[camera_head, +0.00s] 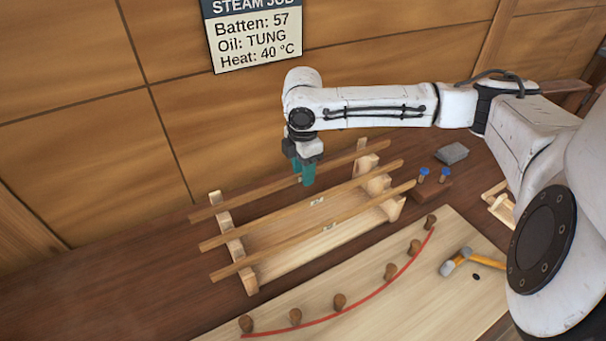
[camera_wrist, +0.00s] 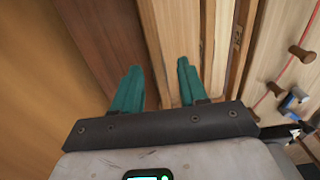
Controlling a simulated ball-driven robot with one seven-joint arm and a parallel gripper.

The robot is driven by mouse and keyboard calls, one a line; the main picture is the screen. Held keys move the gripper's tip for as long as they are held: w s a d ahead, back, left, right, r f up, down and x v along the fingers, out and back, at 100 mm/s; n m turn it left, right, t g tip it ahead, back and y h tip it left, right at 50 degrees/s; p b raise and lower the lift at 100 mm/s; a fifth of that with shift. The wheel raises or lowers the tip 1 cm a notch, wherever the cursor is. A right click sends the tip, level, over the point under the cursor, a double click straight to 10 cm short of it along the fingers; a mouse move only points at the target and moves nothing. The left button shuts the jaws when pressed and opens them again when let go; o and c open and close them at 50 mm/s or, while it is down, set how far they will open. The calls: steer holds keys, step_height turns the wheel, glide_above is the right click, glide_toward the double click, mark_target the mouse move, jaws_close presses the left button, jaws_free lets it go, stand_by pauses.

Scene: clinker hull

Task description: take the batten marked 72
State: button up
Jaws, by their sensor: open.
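Three wooden battens lie across a wooden rack (camera_head: 238,252): a rear batten (camera_head: 235,201), a middle batten (camera_head: 255,226) and a front batten (camera_head: 262,255). The middle and front battens carry small pale labels, too small to read. My gripper (camera_head: 305,178) points down at the middle of the rear batten, hiding any label there. Its teal fingers are open, and it also shows in the wrist view (camera_wrist: 158,68). Long wood strips run between and beside the fingers there. I cannot tell which batten is marked 72.
A wall sign (camera_head: 255,38) reads "Batten: 57". In front lies a pale board (camera_head: 400,300) with several pegs along a red curved line (camera_head: 375,293) and a hammer (camera_head: 460,261). A grey block (camera_head: 452,153) and two blue-topped items (camera_head: 423,174) stand right of the rack.

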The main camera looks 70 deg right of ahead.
steer(key=shift+c, duration=0.4)
jaws_close()
steer(key=shift+r, duration=0.1)
